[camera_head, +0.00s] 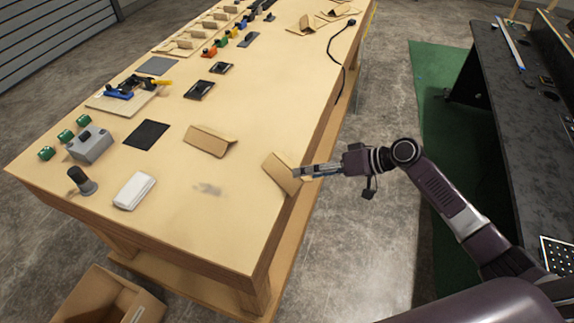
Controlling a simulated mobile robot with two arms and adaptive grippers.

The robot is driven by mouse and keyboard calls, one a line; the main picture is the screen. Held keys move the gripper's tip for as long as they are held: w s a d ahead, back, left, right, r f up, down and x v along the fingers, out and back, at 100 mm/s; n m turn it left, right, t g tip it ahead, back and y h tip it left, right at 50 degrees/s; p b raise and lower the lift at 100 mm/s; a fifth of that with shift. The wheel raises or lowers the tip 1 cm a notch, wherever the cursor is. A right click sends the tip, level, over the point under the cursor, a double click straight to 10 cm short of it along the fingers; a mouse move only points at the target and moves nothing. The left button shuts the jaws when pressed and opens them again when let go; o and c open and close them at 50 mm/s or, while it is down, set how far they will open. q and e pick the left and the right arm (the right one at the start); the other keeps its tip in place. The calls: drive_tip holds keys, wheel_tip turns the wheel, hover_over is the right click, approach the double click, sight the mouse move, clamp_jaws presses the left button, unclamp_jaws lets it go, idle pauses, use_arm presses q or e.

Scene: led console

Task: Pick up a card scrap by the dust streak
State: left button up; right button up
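A dust streak (208,189) is a grey smudge on the wooden bench top near its front right part. One folded brown card scrap (210,141) lies behind it. Another card scrap (278,174) is to the right of the streak, at the bench's right edge. My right gripper (299,173) reaches in from the right, and its fingertips overlap the right side of this second scrap. I cannot tell whether the fingers are closed on it. My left gripper is not in view.
A white block (134,190), a dark knob (82,181), a grey box (90,145) and a black pad (147,135) stand left of the streak. An open cardboard box (108,299) is on the floor. A black cable (333,58) hangs over the bench's right edge.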

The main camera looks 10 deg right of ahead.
drive_tip(key=shift+x, duration=1)
drive_tip(key=shift+s, duration=0.1)
drive_tip(key=shift+c, duration=0.4)
drive_tip(key=c, duration=0.9)
drive_tip(key=shift+o, duration=0.2)
